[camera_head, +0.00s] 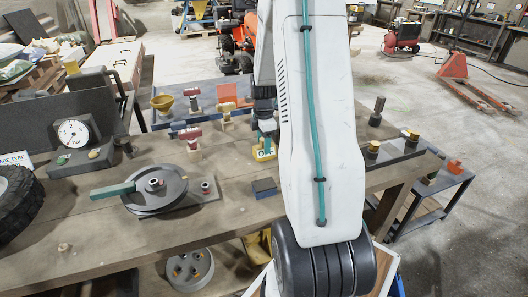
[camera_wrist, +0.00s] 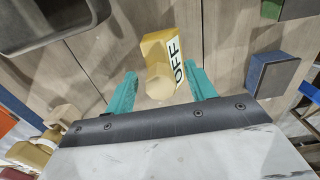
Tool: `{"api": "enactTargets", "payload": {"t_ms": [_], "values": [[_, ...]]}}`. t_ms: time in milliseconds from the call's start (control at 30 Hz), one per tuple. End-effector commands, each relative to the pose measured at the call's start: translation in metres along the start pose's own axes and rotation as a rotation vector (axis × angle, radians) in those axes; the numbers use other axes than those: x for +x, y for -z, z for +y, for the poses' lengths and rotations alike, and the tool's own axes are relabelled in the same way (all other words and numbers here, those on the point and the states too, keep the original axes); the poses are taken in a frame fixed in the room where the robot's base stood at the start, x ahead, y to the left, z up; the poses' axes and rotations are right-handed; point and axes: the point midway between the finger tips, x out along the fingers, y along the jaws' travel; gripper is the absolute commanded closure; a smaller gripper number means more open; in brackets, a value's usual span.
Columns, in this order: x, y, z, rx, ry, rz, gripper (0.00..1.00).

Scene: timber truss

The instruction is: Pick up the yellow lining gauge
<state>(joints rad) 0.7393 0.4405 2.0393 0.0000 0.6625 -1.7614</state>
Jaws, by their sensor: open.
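A yellow piece with angled faces (camera_wrist: 157,60) and a white label reading OFF stands on the wooden bench, between my fingers in the wrist view. It is the yellow thing at my gripper, but I cannot tell for sure that it is the lining gauge. It shows in the head view as a small yellow shape (camera_head: 264,154), partly hidden by my arm. My gripper (camera_wrist: 163,80) is open, with one teal finger on each side of the piece and gaps between. In the head view my gripper is mostly hidden behind my arm.
A dark blue block (camera_wrist: 277,74) lies to the right of my fingers, with a green block beyond. A dark grey tray-like part (camera_wrist: 50,42) is at upper left. The head view shows a round plate with a green handle (camera_head: 155,188), a dial gauge (camera_head: 73,133) and red-handled tools.

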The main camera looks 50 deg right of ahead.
Motion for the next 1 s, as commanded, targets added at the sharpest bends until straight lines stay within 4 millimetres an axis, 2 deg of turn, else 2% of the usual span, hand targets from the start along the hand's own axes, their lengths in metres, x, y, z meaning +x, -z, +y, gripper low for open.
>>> {"api": "enactTargets", "payload": {"t_ms": [200,267,400,767,1000], "values": [[0.001,-0.001,0.0,0.001,-0.001,0.0,0.45],[0.001,-0.001,0.0,0.001,-0.001,0.0,0.59],[0.001,-0.001,0.0,0.001,-0.001,0.0,0.97],[-0.002,-0.001,0.0,0.001,-0.002,0.0,0.97],[-0.025,-0.001,0.001,0.001,-0.004,-0.001,0.97]]}}
